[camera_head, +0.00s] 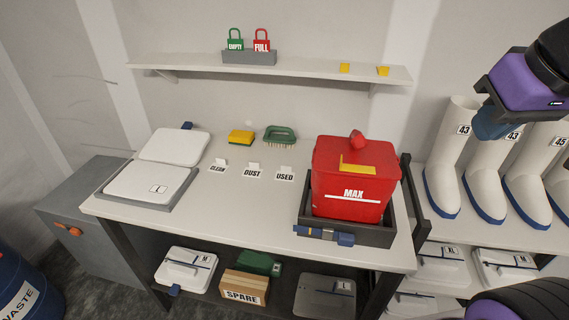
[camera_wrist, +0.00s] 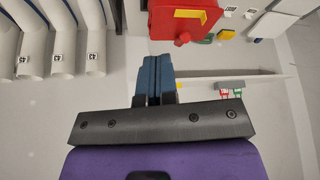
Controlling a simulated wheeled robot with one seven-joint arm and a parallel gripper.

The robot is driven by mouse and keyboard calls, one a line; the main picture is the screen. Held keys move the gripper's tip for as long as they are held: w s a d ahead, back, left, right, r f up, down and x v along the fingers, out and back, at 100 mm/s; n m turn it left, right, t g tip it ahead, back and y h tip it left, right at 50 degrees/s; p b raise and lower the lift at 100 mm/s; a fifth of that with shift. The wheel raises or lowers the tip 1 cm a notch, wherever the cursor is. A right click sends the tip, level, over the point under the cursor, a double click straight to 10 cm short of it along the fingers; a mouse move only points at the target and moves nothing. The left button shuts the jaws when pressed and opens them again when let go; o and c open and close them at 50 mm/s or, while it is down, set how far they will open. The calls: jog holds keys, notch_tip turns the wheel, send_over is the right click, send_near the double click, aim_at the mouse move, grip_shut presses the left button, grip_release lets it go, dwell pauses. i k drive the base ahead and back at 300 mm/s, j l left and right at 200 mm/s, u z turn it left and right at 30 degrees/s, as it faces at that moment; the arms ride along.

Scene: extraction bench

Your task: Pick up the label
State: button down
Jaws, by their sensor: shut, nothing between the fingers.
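The task's label could be one of several labels. A green EMPTY label (camera_head: 235,42) and a red FULL label (camera_head: 262,42) stand in a grey holder (camera_head: 249,57) on the wall shelf. Both also show small at the right of the wrist view, the green one (camera_wrist: 224,93) and the red one (camera_wrist: 239,93). Small white CLEAN (camera_head: 218,167), DUST (camera_head: 253,173) and USED (camera_head: 285,174) cards stand on the bench. My gripper (camera_head: 492,126) is at the upper right, by the white boots and far from these labels. Its blue fingers (camera_wrist: 154,78) are shut and empty.
A red MAX bin (camera_head: 350,185) with a yellow patch sits in a dark tray on the bench (camera_head: 240,215). The wall shelf (camera_head: 310,72) also carries two yellow pieces. White boots (camera_head: 480,180) stand at right. A yellow sponge (camera_head: 240,137) and green brush (camera_head: 281,134) lie behind the cards.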

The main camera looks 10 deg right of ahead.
aim_at(254, 171)
jog(key=i+j+z, duration=0.1)
jog(key=j, duration=0.4)
jog(key=i+j+z, duration=0.15)
jog(key=j, duration=0.35)
jog(key=i+j+z, duration=0.1)
jog(key=j, duration=0.4)
jog(key=i+j+z, duration=0.15)
jog(key=j, duration=0.35)
jog(key=i+j+z, duration=0.1)
jog(key=j, duration=0.45)
